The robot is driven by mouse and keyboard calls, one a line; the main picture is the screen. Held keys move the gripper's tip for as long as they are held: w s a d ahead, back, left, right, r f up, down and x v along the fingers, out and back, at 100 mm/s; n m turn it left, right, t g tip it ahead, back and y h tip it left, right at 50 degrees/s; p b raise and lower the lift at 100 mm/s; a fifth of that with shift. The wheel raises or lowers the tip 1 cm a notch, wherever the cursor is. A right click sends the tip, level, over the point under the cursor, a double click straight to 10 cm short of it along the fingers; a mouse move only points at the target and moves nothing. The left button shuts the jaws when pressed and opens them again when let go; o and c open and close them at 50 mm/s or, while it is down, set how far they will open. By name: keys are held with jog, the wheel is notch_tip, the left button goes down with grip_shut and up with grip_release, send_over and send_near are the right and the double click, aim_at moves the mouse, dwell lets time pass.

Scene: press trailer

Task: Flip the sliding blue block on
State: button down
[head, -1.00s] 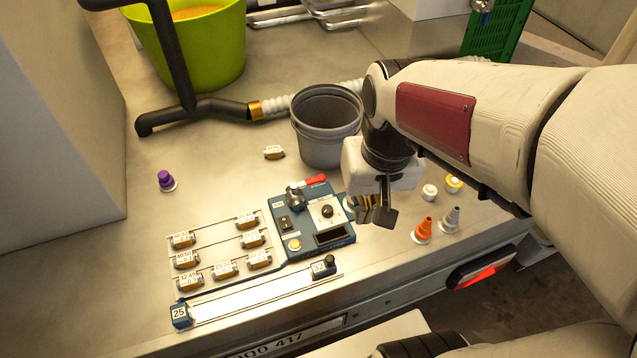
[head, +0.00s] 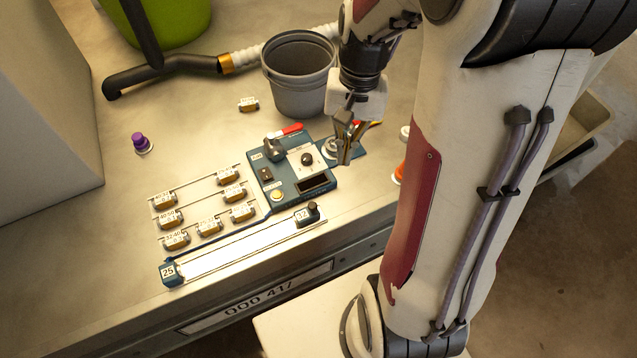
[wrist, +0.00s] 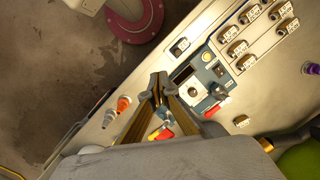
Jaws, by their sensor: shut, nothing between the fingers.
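A blue block with a black knob (head: 308,214) sits at the right end of a long pale track (head: 240,245) at the table's front. A blue control panel (head: 322,188) with knobs and a red lever stands behind the track. My gripper (head: 345,160) is shut and empty, above the right side of the panel, behind and to the right of the knobbed block. In the wrist view my gripper (wrist: 160,82) points toward the panel (wrist: 203,68), with the knobbed block (wrist: 180,46) beyond it.
Several gold blocks on thin rails (head: 208,228) lie left of the panel. A grey bucket (head: 300,75) stands behind it. An orange cone (wrist: 123,104) stands near the table edge. A purple-topped piece (head: 140,142) is far left. The table between is clear.

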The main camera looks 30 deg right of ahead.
aim_at(306, 214)
jog(key=w+d+f+m+y, duration=0.1)
jog(key=w+d+f+m, duration=0.1)
jog(key=w+f+m, duration=0.4)
jog(key=shift+w+d+f+g+y, duration=0.15)
jog(key=shift+d+f+g+y, duration=0.15)
jog(key=shift+f, duration=0.15)
jog(key=shift+f, duration=0.15)
dwell(0.5)
jog(key=x, duration=0.9)
jog(key=shift+a+f, duration=0.2)
jog(key=shift+s+a+f, duration=0.15)
jog(key=shift+s+a, duration=0.15)
jog(key=shift+a, duration=0.25)
jog(key=shift+s+a+f, duration=0.2)
jog(key=shift+s+a, duration=0.15)
jog(key=shift+a, duration=0.25)
jog(key=shift+s+a+f, duration=0.15)
jog(key=shift+s+a, duration=0.15)
jog(key=shift+a, duration=0.3)
